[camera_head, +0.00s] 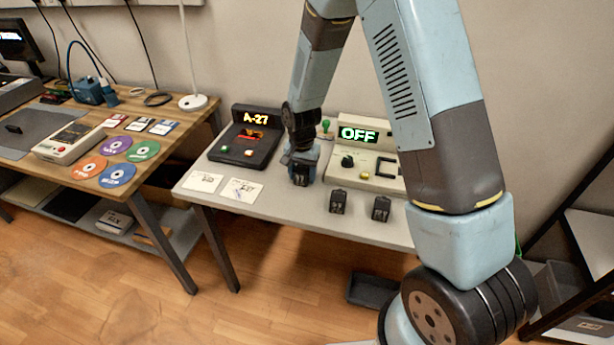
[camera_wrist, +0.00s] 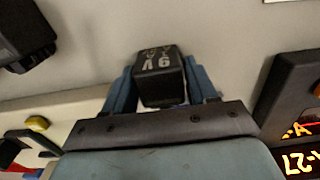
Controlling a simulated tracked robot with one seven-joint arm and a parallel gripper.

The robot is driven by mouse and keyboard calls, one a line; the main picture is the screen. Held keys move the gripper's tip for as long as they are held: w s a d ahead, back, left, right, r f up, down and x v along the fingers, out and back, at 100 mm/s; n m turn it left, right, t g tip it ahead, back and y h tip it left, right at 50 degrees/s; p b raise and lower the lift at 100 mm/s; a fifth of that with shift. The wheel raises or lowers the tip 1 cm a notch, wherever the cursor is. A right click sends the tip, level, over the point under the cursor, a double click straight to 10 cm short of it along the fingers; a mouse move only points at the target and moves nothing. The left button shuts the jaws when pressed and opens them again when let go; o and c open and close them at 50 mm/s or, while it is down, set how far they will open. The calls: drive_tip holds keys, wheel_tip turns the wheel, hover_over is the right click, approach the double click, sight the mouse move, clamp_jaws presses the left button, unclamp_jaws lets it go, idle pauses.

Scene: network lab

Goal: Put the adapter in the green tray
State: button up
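A black block-shaped adapter (camera_wrist: 162,78) sits between the two blue fingers of my gripper (camera_wrist: 163,85) in the wrist view. Its pale lettering appears upside down there and seems to include "9V". The fingers appear to press on both its sides. In the head view my gripper (camera_head: 302,163) points down over the grey table, with the adapter (camera_head: 300,178) under it. I cannot tell whether it is clear of the tabletop. Two similar black adapters (camera_head: 338,201) (camera_head: 381,208) stand to its right. A thin green edge (camera_head: 518,246) shows behind my arm; I cannot tell if it is the tray.
A dark device reading "A-27" (camera_head: 245,137) and a pale device reading "OFF" (camera_head: 360,148) stand at the table's back. Two cards (camera_head: 241,190) lie left of my gripper. A wooden bench (camera_head: 90,181) is left, a shelf (camera_head: 595,235) right. A dark bin (camera_head: 373,290) sits below the table.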

drive_tip(key=c, duration=0.9)
